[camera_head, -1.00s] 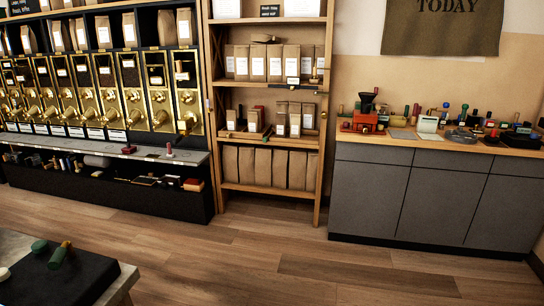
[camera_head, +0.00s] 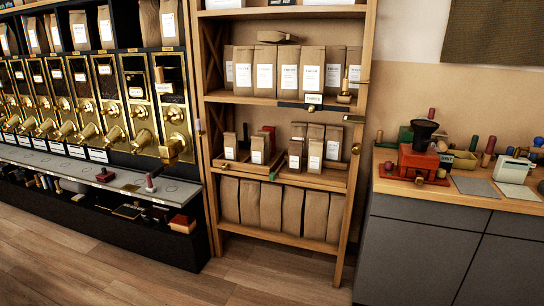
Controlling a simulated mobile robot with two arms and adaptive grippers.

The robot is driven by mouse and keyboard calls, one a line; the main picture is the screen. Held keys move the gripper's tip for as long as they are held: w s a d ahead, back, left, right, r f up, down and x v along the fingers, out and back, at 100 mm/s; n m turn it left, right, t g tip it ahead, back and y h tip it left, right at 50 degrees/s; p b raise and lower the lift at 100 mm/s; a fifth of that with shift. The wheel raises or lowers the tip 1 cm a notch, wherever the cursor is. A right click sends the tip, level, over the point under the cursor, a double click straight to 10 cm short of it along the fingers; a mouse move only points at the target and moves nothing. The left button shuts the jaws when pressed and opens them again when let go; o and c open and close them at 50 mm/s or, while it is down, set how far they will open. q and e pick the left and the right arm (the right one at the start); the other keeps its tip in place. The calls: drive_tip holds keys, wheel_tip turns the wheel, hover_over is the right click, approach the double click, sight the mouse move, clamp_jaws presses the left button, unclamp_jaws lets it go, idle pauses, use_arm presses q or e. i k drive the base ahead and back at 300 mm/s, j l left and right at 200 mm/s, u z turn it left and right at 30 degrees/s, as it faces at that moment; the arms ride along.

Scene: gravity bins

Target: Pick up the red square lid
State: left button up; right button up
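I cannot make out a red square lid for certain. A red boxy thing with a dark funnel-like top (camera_head: 418,160) stands at the left end of the right counter. A small dark red piece (camera_head: 104,174) and a dark red upright peg on a pale base (camera_head: 150,183) are on the ledge below the brass dispensers. A small reddish-orange box (camera_head: 182,224) lies on the low shelf under that ledge. Neither of my grippers shows in the view.
A wooden shelf rack (camera_head: 355,190) with brown paper bags stands in the middle. Brass-fronted dispensers (camera_head: 145,125) line the left. The right counter (camera_head: 450,188) over grey cabinets (camera_head: 425,245) holds several small items. The wooden floor (camera_head: 265,275) in front is clear.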

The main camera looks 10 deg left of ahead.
sight(104, 175)
drive_tip(key=i+j+u, duration=0.2)
drive_tip(key=i+u, duration=1.05)
drive_tip(key=i+l+u, duration=0.25)
drive_tip(key=i+u, duration=0.15)
drive_tip(key=i+j, duration=0.1)
drive_tip(key=i, duration=0.4)
drive_tip(key=i+j+z, duration=0.1)
drive_tip(key=i, duration=0.4)
drive_tip(key=i+j, duration=0.15)
drive_tip(key=i, duration=0.4)
